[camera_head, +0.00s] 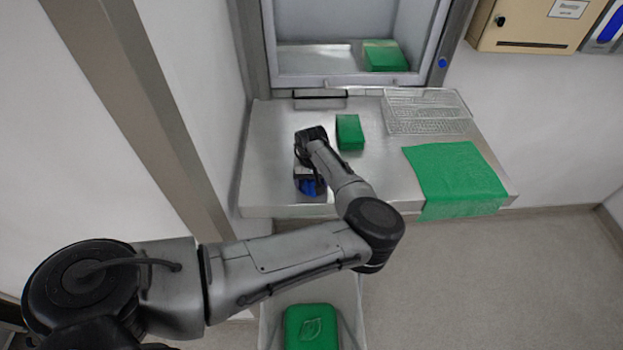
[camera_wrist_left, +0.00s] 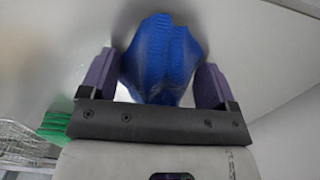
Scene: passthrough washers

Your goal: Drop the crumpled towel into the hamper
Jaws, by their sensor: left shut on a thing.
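The crumpled towel is a blue ribbed bundle (camera_wrist_left: 160,58) between the two fingers of my left gripper (camera_wrist_left: 154,82) in the left wrist view. That gripper is shut on it. In the head view my left gripper (camera_head: 309,178) is low over the left part of the steel counter, and a bit of the blue towel (camera_head: 311,188) shows below it. I cannot tell whether the towel touches the counter. A pale open-topped bin (camera_head: 354,302), perhaps the hamper, stands on the floor in front of the counter, with a green leaf-marked item (camera_head: 312,327) in its opening. My right gripper is out of view.
On the steel counter (camera_head: 270,145) are a green block (camera_head: 350,132), a wire basket (camera_head: 428,112) and a green cloth (camera_head: 457,180) hanging over the front edge. Behind is a pass-through window (camera_head: 343,80) with another green pack (camera_head: 384,56) inside. A beige wall box (camera_head: 530,25) hangs right.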

